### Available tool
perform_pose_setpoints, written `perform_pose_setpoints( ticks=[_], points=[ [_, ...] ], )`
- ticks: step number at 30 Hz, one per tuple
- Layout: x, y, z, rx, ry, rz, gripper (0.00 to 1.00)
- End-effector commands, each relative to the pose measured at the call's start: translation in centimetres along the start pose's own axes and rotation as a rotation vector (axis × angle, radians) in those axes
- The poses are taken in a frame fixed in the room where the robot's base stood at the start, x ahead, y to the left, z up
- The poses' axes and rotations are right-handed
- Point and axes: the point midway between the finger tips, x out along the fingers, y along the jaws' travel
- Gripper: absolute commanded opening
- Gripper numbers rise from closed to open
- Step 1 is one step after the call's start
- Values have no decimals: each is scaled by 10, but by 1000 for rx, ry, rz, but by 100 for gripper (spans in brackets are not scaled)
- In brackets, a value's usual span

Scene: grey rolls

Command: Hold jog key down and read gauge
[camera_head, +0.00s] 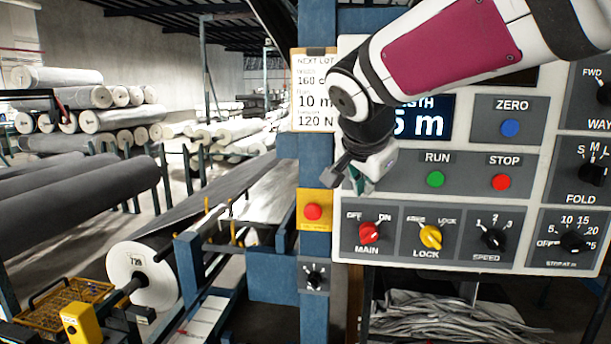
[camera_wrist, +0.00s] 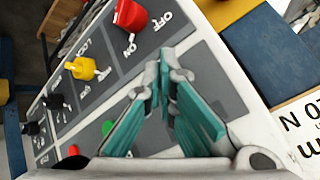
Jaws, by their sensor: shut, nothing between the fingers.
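My gripper (camera_head: 357,186) is shut and empty, its green fingers together. It hangs in front of the control panel (camera_head: 348,47), left of the green RUN button (camera_head: 435,179) and above the red MAIN knob (camera_head: 369,232). In the wrist view the fingertips (camera_wrist: 163,78) lie over the grey plate near the MAIN knob (camera_wrist: 131,14); I cannot tell whether they touch it. No key marked jog is readable; the plate behind my gripper is partly hidden. The length display (camera_head: 433,120) shows a "5 m" ending, its left part covered by my arm. No dial gauge is identifiable.
A red STOP button (camera_head: 501,182), blue ZERO button (camera_head: 510,128), yellow LOCK knob (camera_head: 430,237) and black SPEED knob (camera_head: 493,239) sit nearby. A red button (camera_head: 313,212) on a yellow plate is left of the panel. A lot card (camera_head: 313,85) hangs above.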

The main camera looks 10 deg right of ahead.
Motion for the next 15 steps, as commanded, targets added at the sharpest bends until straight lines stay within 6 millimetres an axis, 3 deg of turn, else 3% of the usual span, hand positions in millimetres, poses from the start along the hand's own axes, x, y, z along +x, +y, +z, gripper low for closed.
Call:
perform_pose_setpoints(
  ticks=[15],
  points=[
    [5,-3,-3,0,1,0,0]
  ],
)
